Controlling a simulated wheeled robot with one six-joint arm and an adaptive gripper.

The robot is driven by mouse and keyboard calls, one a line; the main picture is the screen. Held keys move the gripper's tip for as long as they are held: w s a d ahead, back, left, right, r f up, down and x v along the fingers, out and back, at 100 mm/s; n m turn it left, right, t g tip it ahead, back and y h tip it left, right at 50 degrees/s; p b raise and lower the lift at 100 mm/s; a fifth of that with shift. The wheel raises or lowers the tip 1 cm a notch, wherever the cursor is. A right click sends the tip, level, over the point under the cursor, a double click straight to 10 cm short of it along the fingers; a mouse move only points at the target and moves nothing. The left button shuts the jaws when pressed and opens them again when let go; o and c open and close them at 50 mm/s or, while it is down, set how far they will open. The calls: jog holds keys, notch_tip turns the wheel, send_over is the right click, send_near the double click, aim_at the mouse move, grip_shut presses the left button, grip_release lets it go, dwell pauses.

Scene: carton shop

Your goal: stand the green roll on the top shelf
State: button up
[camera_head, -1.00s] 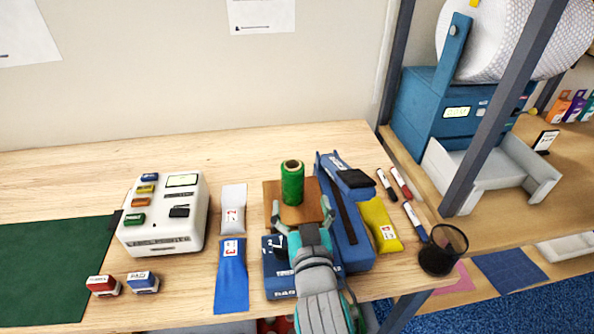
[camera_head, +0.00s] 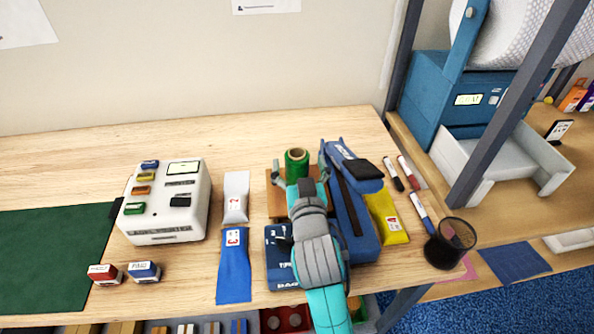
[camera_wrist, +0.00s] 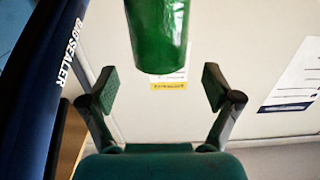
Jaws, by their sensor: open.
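The green roll (camera_head: 296,160) stands upright on a brown wooden block (camera_head: 275,206) on the bench. It also shows at the top centre of the wrist view (camera_wrist: 158,32), cut off by the frame's edge. My gripper (camera_head: 300,168) is open, its fingers to the left and right of the roll in the head view. In the wrist view my gripper (camera_wrist: 160,88) has its fingers wide apart, with the roll beyond their tips and centred on the gap. My arm hides the roll's lower part in the head view. I cannot tell which surface is the top shelf.
A blue bag sealer (camera_head: 352,215) stands close to the right of the roll. Grey (camera_head: 236,197), blue (camera_head: 233,270) and yellow (camera_head: 388,217) packets, a white machine (camera_head: 170,200) and a black mesh cup (camera_head: 450,243) are around. The bench's back left is clear.

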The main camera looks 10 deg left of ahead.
jog(key=shift+x, duration=1.85)
jog(key=shift+f, duration=0.1)
grip_shut()
